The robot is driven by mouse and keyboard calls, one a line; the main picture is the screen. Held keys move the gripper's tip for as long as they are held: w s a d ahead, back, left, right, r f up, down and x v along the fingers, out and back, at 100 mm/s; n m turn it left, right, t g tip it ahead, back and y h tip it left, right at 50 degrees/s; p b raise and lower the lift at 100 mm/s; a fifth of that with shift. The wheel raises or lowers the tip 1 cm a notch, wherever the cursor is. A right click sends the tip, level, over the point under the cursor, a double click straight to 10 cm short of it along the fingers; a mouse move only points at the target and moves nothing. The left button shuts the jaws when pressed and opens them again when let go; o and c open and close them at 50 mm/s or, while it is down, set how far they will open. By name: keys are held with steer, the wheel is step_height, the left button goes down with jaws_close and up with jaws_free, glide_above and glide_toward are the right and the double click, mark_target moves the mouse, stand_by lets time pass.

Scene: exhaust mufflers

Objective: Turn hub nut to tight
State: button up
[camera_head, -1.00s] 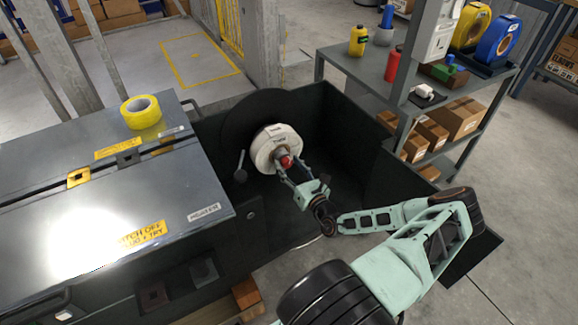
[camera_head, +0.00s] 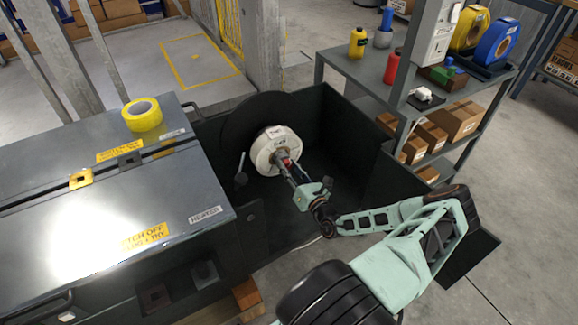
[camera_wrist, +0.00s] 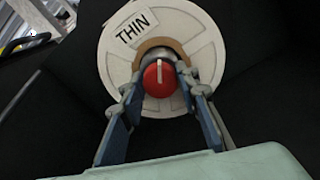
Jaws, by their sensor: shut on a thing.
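The red hub nut (camera_wrist: 160,78) has a white line on its face, pointing nearly straight up in the wrist view. It sits at the centre of a white disc (camera_wrist: 208,35) with a "THIN" label (camera_wrist: 131,29) at upper left. A tan ring (camera_wrist: 152,45) and a grey metal collar lie behind the nut. My gripper (camera_wrist: 162,84) is shut on the nut, one finger on each side. In the head view the disc (camera_head: 262,150) stands in a dark open bay, and my gripper (camera_head: 287,166) mostly hides the nut.
Dark bay walls (camera_head: 347,140) stand close around the disc. A lever with a dark knob (camera_head: 241,177) is left of it. A metal cabinet (camera_head: 60,215) bearing a yellow tape roll (camera_head: 142,113) is at left. A loaded shelf (camera_head: 350,66) stands at right.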

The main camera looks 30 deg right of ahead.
steer(key=m+p, duration=0.1)
steer(key=m, duration=1)
steer(key=shift+f, duration=0.1)
stand_by(0.6)
steer(key=o, duration=1.2)
steer(key=shift+c, duration=0.2)
steer(key=s, duration=1.2)
steer(key=shift+a, duration=0.35)
